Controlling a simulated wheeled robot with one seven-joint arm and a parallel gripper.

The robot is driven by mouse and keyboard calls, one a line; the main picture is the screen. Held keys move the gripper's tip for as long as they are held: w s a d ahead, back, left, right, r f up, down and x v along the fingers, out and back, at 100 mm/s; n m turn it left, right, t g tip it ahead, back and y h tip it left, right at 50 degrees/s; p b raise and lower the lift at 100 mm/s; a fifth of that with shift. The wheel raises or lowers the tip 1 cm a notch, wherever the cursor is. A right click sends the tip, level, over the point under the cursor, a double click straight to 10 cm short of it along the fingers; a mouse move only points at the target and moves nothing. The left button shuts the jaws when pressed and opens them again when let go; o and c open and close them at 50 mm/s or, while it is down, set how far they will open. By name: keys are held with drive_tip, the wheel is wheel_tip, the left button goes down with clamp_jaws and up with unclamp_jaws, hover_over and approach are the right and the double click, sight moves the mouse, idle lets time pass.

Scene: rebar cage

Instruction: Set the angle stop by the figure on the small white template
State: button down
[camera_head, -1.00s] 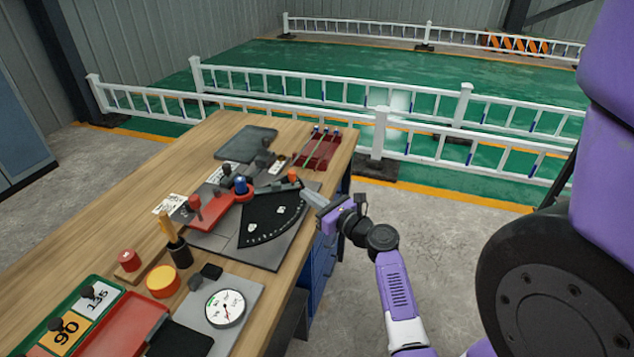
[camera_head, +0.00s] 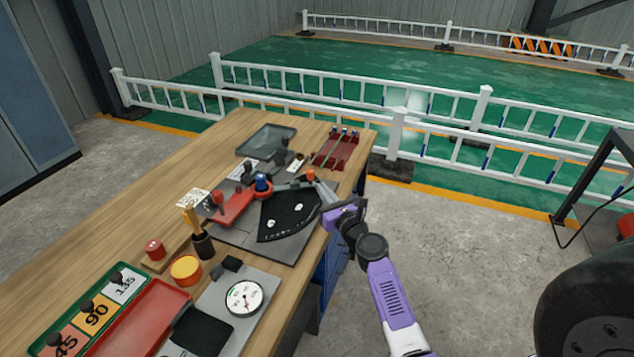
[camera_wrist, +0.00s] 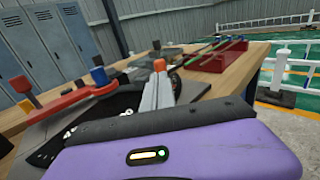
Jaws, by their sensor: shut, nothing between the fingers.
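The angle stop is a bending fixture on a grey plate with a black fan-shaped scale (camera_head: 290,213). A grey lever runs from near its blue knob (camera_head: 263,183) to an orange knob (camera_head: 310,175). My gripper (camera_head: 320,186) is shut and empty, its fingertips close beside the orange knob; contact cannot be told. In the wrist view the orange knob (camera_wrist: 159,65) shows just beyond my grey fingers (camera_wrist: 157,92). A small white sheet with dark print (camera_head: 192,198) lies left of the fixture; its figure is not readable.
A green tray (camera_head: 66,327) holds plates marked 45, 90 and 135. A dial gauge (camera_head: 244,298), an orange-yellow round piece (camera_head: 186,270), a red knob (camera_head: 154,249) and a red rack (camera_head: 337,148) stand on the wooden bench. White railings (camera_head: 430,130) stand behind.

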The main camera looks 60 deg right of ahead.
sight(312, 176)
drive_tip(key=shift+x, duration=2.3)
drive_tip(key=shift+w+d+b, duration=0.35)
drive_tip(key=shift+w+d, duration=0.25)
drive_tip(key=shift+d, duration=0.3)
drive_tip(key=shift+w+d+b, duration=0.3)
drive_tip(key=shift+w+d, duration=0.3)
drive_tip(key=shift+d, duration=0.3)
